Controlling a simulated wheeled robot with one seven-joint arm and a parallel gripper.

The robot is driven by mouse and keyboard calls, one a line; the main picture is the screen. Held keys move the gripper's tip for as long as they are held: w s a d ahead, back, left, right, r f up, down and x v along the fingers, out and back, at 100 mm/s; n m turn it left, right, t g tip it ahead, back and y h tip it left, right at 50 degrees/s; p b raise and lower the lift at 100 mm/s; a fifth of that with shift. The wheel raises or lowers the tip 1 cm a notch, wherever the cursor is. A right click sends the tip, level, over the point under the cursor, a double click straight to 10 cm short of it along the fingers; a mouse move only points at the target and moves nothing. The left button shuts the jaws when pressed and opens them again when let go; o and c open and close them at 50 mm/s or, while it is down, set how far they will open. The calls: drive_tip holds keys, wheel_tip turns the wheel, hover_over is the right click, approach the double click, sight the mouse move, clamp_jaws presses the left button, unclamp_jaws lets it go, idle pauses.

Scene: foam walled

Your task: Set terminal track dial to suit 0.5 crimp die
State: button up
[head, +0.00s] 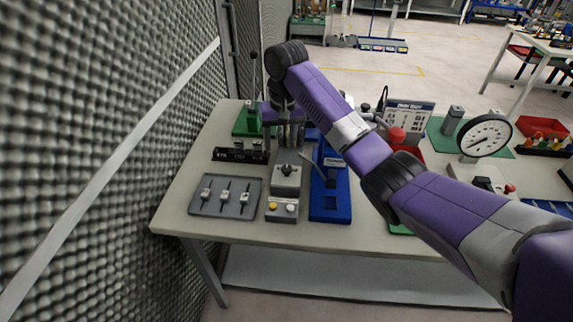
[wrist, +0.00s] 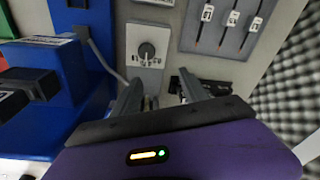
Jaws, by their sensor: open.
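A grey box with a round black dial knob stands near the middle of the bench's left part. The dial (head: 287,171) has a plate of small markings below it, too small to read; the knob also shows in the wrist view (wrist: 147,50). My gripper (head: 289,138) is just behind the dial box, pointing down, apart from the knob. In the wrist view my gripper (wrist: 160,90) has its two fingers spread with nothing between them. A blue crimp press (head: 330,195) stands right of the dial; it fills the left of the wrist view (wrist: 75,75).
A grey slider panel (head: 225,210) lies left of the dial, and a box with yellow and white buttons (head: 282,209) in front. A black labelled rack (head: 240,155) and green fixture (head: 246,122) stand behind. The foam wall (head: 110,150) is close on the left.

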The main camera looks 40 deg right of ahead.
sight(287, 168)
drive_tip(key=shift+s+f+g, duration=0.2)
drive_tip(key=shift+s+g, duration=0.5)
drive_tip(key=shift+s, duration=0.55)
drive_tip(key=shift+s+f+b, duration=0.1)
drive_tip(key=shift+f+b, duration=0.2)
drive_tip(key=shift+f, duration=0.05)
wheel_tip(287, 168, down, 5)
drive_tip(key=shift+r+b, duration=0.2)
drive_tip(key=shift+b, duration=0.75)
drive_tip(key=shift+f, duration=1.2)
drive_tip(key=shift+c, duration=0.4)
drive_tip(key=shift+p, duration=0.3)
clamp_jaws()
